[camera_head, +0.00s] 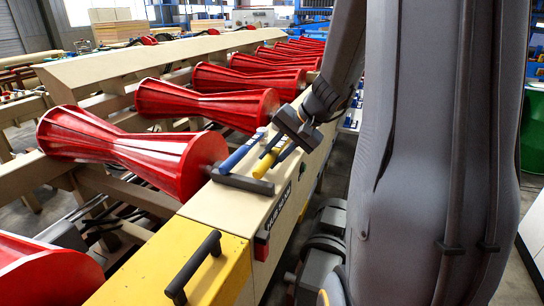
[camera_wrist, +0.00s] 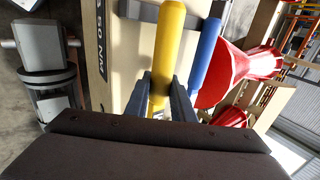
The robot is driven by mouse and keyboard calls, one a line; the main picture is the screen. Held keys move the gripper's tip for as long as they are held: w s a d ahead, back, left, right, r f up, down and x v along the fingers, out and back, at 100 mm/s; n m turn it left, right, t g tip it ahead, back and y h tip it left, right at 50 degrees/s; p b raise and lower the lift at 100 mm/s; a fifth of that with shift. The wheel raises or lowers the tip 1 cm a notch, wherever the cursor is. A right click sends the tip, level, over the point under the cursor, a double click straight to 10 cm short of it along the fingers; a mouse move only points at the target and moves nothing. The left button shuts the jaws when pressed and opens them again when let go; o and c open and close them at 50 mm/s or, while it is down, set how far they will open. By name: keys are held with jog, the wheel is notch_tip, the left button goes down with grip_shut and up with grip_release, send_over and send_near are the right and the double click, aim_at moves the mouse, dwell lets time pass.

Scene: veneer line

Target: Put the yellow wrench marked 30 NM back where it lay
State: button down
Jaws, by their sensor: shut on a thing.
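My gripper (camera_head: 272,150) is shut on the yellow wrench's handle (camera_head: 266,166), over the cream top of the long beam (camera_head: 220,207). In the wrist view the yellow handle (camera_wrist: 168,45) runs between the two fingers of my gripper (camera_wrist: 160,92). A blue-handled tool (camera_head: 240,152) lies beside it on the beam, to the left, and shows to the right in the wrist view (camera_wrist: 206,55). A dark bar (camera_head: 243,183) lies at the near end of the handles. I cannot tell whether the yellow wrench touches the beam. No mark on it is readable.
Red flared rollers (camera_head: 130,150) line the left side of the beam. A black handle (camera_head: 195,268) stands on the yellow beam end (camera_head: 225,275). A label ending in "50 NM" (camera_wrist: 98,60) is on the beam's side. A green drum (camera_head: 533,130) stands at right.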

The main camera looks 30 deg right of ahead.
jog(key=shift+f+b, duration=0.6)
jog(key=shift+b, duration=0.05)
dwell(0.3)
jog(key=c, duration=1.5)
grip_release()
jog(key=shift+o, duration=0.3)
jog(key=shift+f, duration=0.1)
jog(key=shift+r+p, duration=2.95)
jog(key=shift+r, duration=1.2)
